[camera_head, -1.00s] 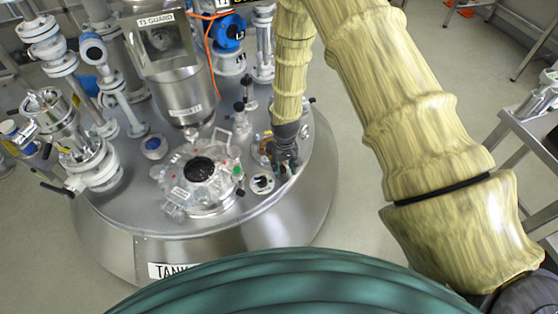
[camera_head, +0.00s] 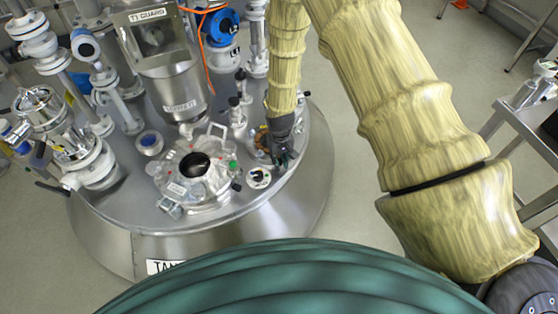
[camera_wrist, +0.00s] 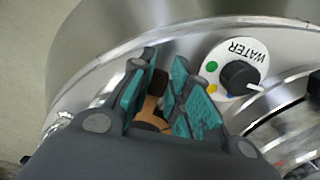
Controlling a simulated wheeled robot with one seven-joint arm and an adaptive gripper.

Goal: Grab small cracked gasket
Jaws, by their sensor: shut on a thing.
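The gasket, an orange-brown piece with a darker brown end, shows between my fingers in the wrist view (camera_wrist: 150,108). In the head view its brown edge (camera_head: 262,141) shows just left of my gripper (camera_head: 281,156), low over the tank lid. In the wrist view my gripper (camera_wrist: 166,92) has teal finger pads on both sides of the piece and is shut on it. Much of the gasket is hidden by the fingers and palm, so I cannot see the crack or tell whether it touches the lid.
The steel tank lid (camera_head: 235,205) lies below. A WATER dial (camera_wrist: 238,75) sits close to the right of my fingers. A round hatch (camera_head: 196,165) with clamps is to the left. Upright valves (camera_head: 238,115) stand behind. Pipes and a guard vessel (camera_head: 165,60) crowd the back left.

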